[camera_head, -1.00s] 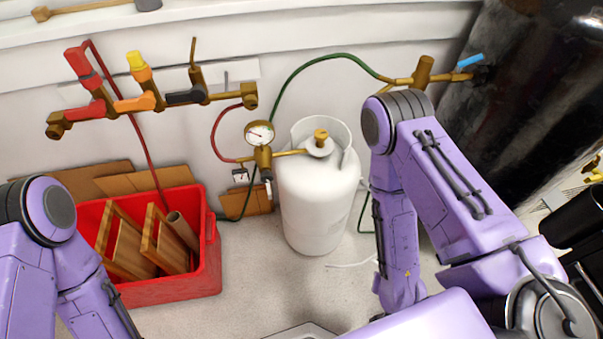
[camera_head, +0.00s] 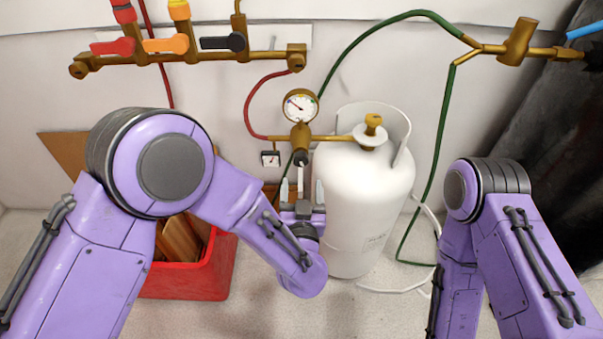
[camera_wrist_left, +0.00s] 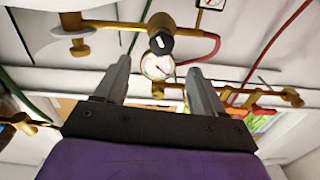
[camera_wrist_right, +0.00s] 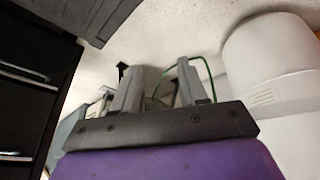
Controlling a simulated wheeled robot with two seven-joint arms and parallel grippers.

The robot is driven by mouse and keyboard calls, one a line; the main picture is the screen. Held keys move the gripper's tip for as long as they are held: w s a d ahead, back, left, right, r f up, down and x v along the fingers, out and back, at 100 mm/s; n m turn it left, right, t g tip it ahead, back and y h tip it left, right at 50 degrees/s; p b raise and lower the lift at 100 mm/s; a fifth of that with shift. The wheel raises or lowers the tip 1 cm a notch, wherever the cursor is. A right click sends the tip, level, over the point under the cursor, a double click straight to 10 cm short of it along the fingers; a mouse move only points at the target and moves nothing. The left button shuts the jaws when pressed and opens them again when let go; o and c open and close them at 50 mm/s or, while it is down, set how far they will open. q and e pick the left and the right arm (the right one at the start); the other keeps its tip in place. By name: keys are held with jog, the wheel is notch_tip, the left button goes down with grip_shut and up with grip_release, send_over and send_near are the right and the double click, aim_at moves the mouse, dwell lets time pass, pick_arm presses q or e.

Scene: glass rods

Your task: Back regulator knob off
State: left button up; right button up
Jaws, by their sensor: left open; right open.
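The brass regulator (camera_head: 300,137) sits at the tank's left, with a round gauge (camera_head: 300,105) on top and a dark knob (camera_head: 300,158) with a pale stem facing down and forward. The knob also shows in the left wrist view (camera_wrist_left: 161,43), beyond the fingertips and roughly between their lines. My left gripper (camera_head: 302,187) is open just below the knob, its two fingers pointing up; I see no contact. In the left wrist view the space between its fingers (camera_wrist_left: 158,78) is empty. My right gripper (camera_wrist_right: 158,80) is open and empty, away from the regulator.
The white gas tank (camera_head: 362,205) with a brass valve (camera_head: 372,125) stands close right of my left gripper. A red crate (camera_head: 195,280) is partly hidden behind my left arm. A manifold with coloured handles (camera_head: 165,45) is on the wall. Red and green hoses (camera_head: 440,130) hang nearby.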

aim_at(301, 162)
pick_arm(q)
jog(key=w, duration=0.9)
jog(key=shift+w+a+b, duration=0.15)
jog(key=shift+w+b, duration=0.15)
jog(key=shift+b, duration=0.1)
jog(key=c, duration=1)
